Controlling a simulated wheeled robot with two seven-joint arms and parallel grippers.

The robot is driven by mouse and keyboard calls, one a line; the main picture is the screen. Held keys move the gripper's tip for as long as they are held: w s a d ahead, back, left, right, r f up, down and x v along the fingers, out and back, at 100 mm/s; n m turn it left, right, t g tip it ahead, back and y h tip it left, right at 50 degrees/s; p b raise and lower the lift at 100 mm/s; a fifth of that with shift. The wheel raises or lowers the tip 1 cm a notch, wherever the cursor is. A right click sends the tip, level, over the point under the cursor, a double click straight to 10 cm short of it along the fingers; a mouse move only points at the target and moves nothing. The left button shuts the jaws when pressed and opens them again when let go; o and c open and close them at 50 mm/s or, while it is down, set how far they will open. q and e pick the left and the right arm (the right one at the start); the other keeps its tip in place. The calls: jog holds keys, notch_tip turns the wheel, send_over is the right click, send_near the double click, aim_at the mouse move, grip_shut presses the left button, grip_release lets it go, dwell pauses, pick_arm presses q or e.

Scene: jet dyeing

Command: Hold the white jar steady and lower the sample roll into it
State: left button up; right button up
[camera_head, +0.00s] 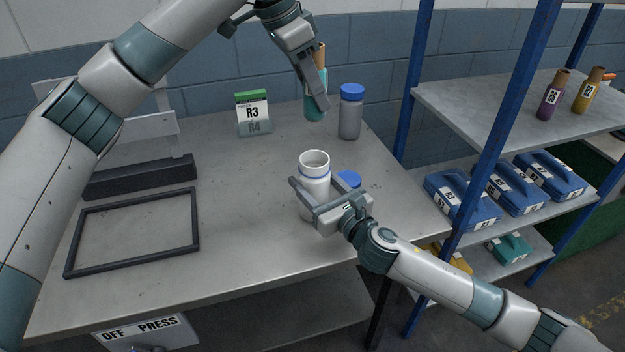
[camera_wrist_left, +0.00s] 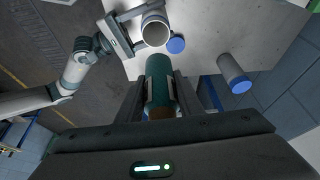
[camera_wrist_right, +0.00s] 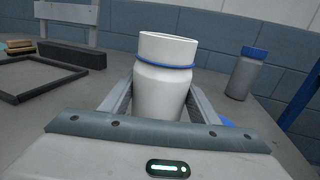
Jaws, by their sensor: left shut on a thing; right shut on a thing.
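The white jar (camera_head: 314,168) stands open and upright on the table, with a blue ring below its rim. My right gripper (camera_head: 318,200) is shut around its body; the jar also shows between the fingers in the right wrist view (camera_wrist_right: 163,85). The sample roll (camera_head: 315,95), teal with a brown end, is held in my left gripper (camera_head: 316,82), above and behind the jar in the head view. In the left wrist view the roll (camera_wrist_left: 158,80) lies between the fingers, its teal end pointing toward the jar mouth (camera_wrist_left: 155,30), apart from it.
A blue lid (camera_head: 349,178) lies beside the jar. A black frame (camera_head: 135,232) and a dark bar (camera_head: 138,178) lie at left. A blue-post shelf (camera_head: 520,100) is at right.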

pick_arm(q)
notch_tip(320, 180, down, 13)
jog(key=shift+r, duration=0.2)
dwell(1.6)
jog(key=o, duration=1.2)
jog(key=shift+c, duration=0.2)
jog(key=shift+r, duration=0.15)
jog(key=v, duration=1.1)
jog(key=shift+a+r, duration=0.3)
jog(key=shift+r, duration=0.05)
jog(key=shift+s, duration=0.1)
pick_arm(e)
jog(key=o, duration=1.2)
jog(key=shift+c, duration=0.2)
